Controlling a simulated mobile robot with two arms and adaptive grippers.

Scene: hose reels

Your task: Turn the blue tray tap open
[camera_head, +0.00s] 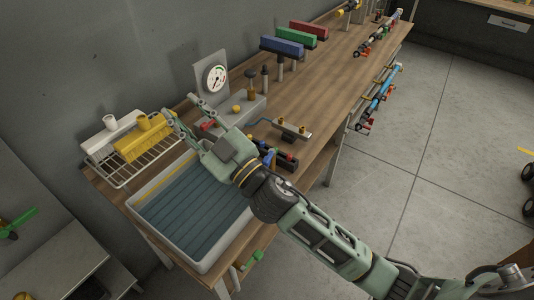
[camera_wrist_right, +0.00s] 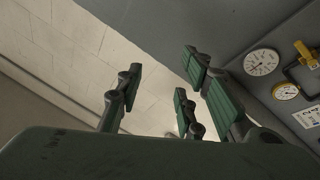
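A blue ribbed tray (camera_head: 165,215) with a pale rim sits at the near left end of the wooden bench. A green lever-like tap (camera_head: 250,261) shows low beside the tray's near right corner; its exact position is hard to tell. My right arm crosses over the tray's right side. My right gripper (camera_head: 182,108) is beyond the tray, between the wire rack and the gauge box, well away from the green tap. Its green-padded fingers are spread apart and empty in the right wrist view (camera_wrist_right: 160,100). My left gripper is not visible.
A wire rack (camera_head: 130,165) with a yellow holder (camera_head: 145,138) stands beyond the tray. A gauge (camera_head: 215,78) stands behind the right gripper. A metal bracket (camera_head: 290,130) and dark fittings lie right of the arm.

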